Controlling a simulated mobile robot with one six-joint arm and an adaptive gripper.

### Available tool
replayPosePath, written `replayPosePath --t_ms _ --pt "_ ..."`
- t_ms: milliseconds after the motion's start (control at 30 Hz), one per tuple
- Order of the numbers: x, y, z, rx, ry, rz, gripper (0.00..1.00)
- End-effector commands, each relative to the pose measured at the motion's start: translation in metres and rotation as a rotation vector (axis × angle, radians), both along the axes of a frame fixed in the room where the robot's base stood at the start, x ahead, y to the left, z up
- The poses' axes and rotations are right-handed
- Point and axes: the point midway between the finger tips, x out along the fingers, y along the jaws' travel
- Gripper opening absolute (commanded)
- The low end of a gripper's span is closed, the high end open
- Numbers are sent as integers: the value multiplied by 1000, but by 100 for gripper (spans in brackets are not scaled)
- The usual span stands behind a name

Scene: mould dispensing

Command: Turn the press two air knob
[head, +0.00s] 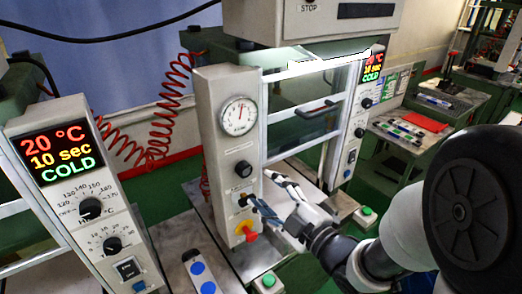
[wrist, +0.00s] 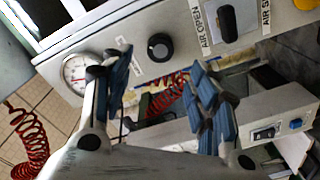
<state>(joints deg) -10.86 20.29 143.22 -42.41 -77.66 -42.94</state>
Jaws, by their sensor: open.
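The middle press's front panel (head: 211,130) carries a round gauge, a black round knob (head: 243,168) and, below it, a dark air knob (head: 242,199). In the wrist view the air knob (wrist: 228,22) sits between labels reading "AIR OPEN" and "AIR S…", the second cut off. The round knob (wrist: 160,47) lies left of it, beyond my fingers. My gripper (head: 262,189) is open and empty, beside the panel's right edge near air-knob height. In the wrist view my gripper's fingers (wrist: 160,65) stand apart with the air knob up and right, outside their gap. No contact is clear.
A yellow and red button (head: 246,231) sits below the air knob; its yellow edge shows in the wrist view (wrist: 305,4). A red coiled hose (head: 165,115) hangs left. Another control panel (head: 75,180) stands at the left. A green button box (head: 268,281) is in front.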

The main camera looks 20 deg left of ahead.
Motion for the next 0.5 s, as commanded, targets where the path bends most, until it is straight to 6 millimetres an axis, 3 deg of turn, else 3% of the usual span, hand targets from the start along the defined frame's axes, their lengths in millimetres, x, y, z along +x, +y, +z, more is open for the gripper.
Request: replayPosePath --t_ms 200,500 --pt "28 38 -1 0 -3 4 55" --pt "51 65 0 0 0 1 55"
